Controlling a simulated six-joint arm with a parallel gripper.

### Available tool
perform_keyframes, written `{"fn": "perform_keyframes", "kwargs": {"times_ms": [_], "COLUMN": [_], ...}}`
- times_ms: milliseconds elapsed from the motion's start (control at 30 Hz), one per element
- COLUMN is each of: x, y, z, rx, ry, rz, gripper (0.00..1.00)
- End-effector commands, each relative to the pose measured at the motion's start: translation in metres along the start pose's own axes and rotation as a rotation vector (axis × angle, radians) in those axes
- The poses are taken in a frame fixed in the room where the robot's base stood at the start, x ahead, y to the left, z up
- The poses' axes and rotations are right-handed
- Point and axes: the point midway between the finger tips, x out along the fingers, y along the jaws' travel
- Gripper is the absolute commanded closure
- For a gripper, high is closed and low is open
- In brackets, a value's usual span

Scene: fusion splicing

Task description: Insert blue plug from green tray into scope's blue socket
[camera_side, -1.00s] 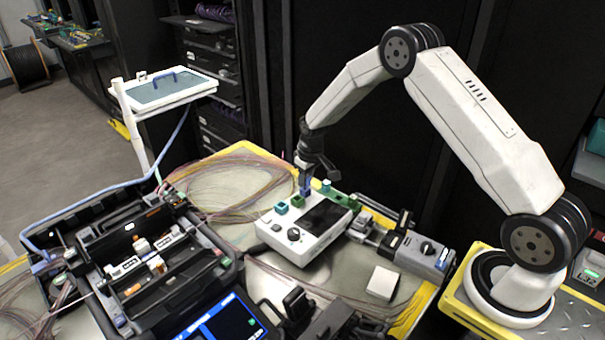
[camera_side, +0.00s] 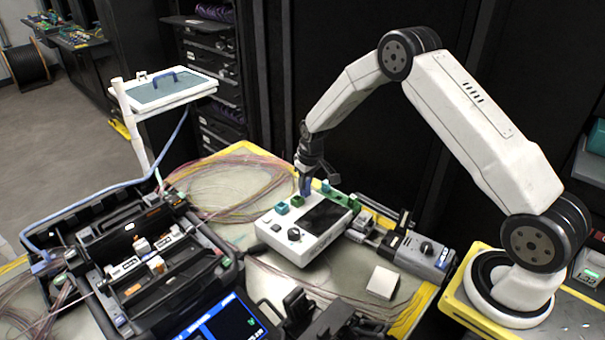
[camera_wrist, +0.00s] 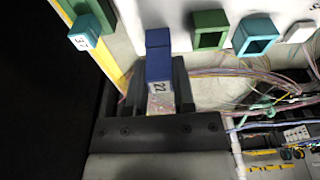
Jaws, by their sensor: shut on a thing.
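The blue plug (camera_wrist: 158,72), with a white number label, is between the dark fingers of my gripper (camera_wrist: 157,100), which is shut on it. In the wrist view its far end meets a blue socket (camera_wrist: 158,38) on the white scope's edge. The two line up; how deep the plug sits cannot be told. In the side view my gripper (camera_side: 308,172) points down at the back edge of the scope (camera_side: 290,247), with the blue plug (camera_side: 305,188) below it. The green tray (camera_side: 342,199) lies behind the scope, to the right of my gripper.
A green socket (camera_wrist: 210,32) and a teal socket (camera_wrist: 256,36) sit beside the blue one. A teal plug (camera_wrist: 85,34) stands at the tray. Loose fibres (camera_side: 235,190) cover the table behind. A black splicer (camera_side: 150,265) is at left, and a grey device (camera_side: 420,252) at right.

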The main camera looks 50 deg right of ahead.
Motion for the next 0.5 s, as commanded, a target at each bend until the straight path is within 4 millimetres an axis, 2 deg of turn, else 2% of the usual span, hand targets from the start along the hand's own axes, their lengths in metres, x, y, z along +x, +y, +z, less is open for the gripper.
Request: {"fn": "perform_keyframes", "kwargs": {"times_ms": [467,500], "x": [0.002,0.002], "y": [0.0,0.0], "z": [0.0004,0.0004], "rx": [0.0,0.0], "ry": [0.0,0.0], "rz": [0.0,0.0], "gripper": [1.0,0.56]}}
